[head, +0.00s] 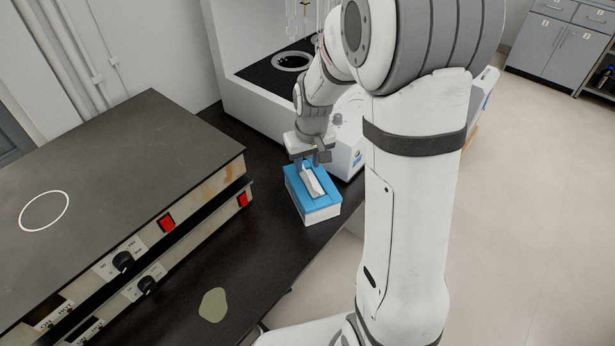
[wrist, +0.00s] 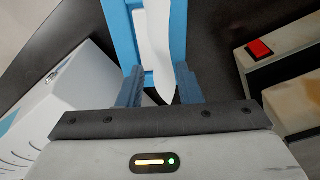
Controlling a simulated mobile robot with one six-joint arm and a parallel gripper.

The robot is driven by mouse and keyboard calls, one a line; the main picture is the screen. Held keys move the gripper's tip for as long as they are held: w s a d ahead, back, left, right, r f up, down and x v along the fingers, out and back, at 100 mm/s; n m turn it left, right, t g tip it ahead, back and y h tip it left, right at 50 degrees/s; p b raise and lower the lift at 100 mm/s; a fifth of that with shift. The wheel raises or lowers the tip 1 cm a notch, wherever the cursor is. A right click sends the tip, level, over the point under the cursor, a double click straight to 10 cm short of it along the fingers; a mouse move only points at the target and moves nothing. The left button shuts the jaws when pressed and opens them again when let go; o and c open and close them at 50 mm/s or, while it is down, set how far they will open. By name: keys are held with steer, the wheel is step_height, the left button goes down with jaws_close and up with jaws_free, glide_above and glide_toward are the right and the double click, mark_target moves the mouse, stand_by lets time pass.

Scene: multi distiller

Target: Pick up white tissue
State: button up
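The white tissue (head: 312,183) sticks up from the top of a blue and white tissue box (head: 320,213) on the dark bench. My gripper (head: 312,161) is directly above the box, pointing down at the tissue's far end. In the wrist view, the two blue-grey fingers of my gripper (wrist: 159,88) are apart. The tissue (wrist: 158,50) lies between them and its narrow tip hangs toward the palm. A gap shows beside the left finger; contact with the right finger is unclear. The blue box top (wrist: 121,22) lies beyond the fingers.
Stacked hot plate units (head: 120,190) with red switches fill the bench on the left. A white machine (head: 348,140) stands close behind the box on the right. A pale green patch (head: 213,305) lies on the near bench, which is otherwise clear. The bench edge is just right of the box.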

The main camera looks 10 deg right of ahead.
mark_target(311, 169)
steer(key=f, duration=0.3)
steer(key=w+d+f+p, duration=0.1)
steer(key=f, duration=0.1)
steer(key=shift+f, duration=0.3)
steer(key=shift+c, duration=0.3)
jaws_close()
